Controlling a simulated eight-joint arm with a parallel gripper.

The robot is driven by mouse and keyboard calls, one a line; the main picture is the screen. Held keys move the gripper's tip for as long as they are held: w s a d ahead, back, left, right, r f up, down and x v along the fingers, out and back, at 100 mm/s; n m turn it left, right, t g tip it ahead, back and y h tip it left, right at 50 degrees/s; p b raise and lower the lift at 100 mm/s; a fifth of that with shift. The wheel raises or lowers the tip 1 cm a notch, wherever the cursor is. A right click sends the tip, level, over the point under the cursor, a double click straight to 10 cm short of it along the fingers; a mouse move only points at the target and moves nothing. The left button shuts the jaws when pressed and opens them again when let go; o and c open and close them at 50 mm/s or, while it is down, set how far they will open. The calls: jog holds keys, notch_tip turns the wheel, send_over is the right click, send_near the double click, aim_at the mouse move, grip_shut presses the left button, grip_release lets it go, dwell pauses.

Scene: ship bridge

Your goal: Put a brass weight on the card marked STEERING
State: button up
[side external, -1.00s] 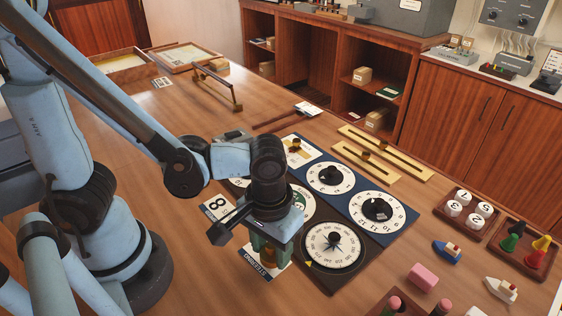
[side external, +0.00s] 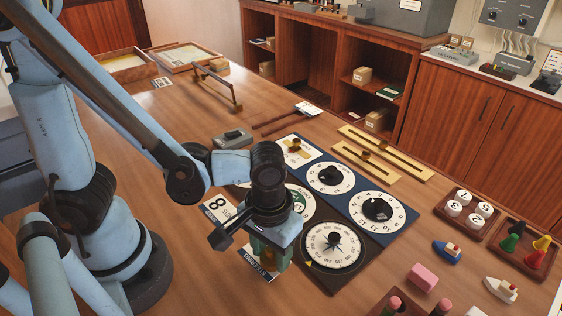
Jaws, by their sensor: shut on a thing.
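My gripper (side external: 269,262) points down at the near edge of the dial boards, with its green fingers shut on a brass weight (side external: 269,257). Only a little of the weight shows between the fingers. The white card with a dark lettered strip, which appears to be the STEERING card (side external: 252,262), lies flat on the table under and just left of the fingers. Much of the card is hidden by my gripper. I cannot tell whether the weight touches the card. Another small brass piece (side external: 295,146) stands on a pale card at the far end of the boards.
Dial boards (side external: 333,245) lie right beside my gripper. A card marked 8 (side external: 216,206) lies to its left. A grey device (side external: 232,138) and brass slider rails (side external: 385,153) are farther back. A pink block (side external: 423,276) and toy boats (side external: 447,251) stand at right.

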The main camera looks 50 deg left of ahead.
jog(key=shift+f, duration=0.4)
dwell(0.6)
jog(key=o, duration=1.3)
jog(key=shift+r, duration=0.1)
jog(key=shift+r, duration=5.85)
jog(key=w+a+m+t, duration=0.1)
jog(key=w+a+t, duration=0.1)
jog(key=a, duration=0.2)
jog(key=w+a+r+m+t, duration=0.1)
jog(key=w+a+t, duration=0.1)
jog(key=a, duration=0.3)
jog(key=w+a+t, duration=0.3)
jog(key=a, duration=0.1)
jog(key=shift+a+r+m, duration=0.2)
jog(key=shift+a+m, duration=0.1)
jog(key=shift+m, duration=0.1)
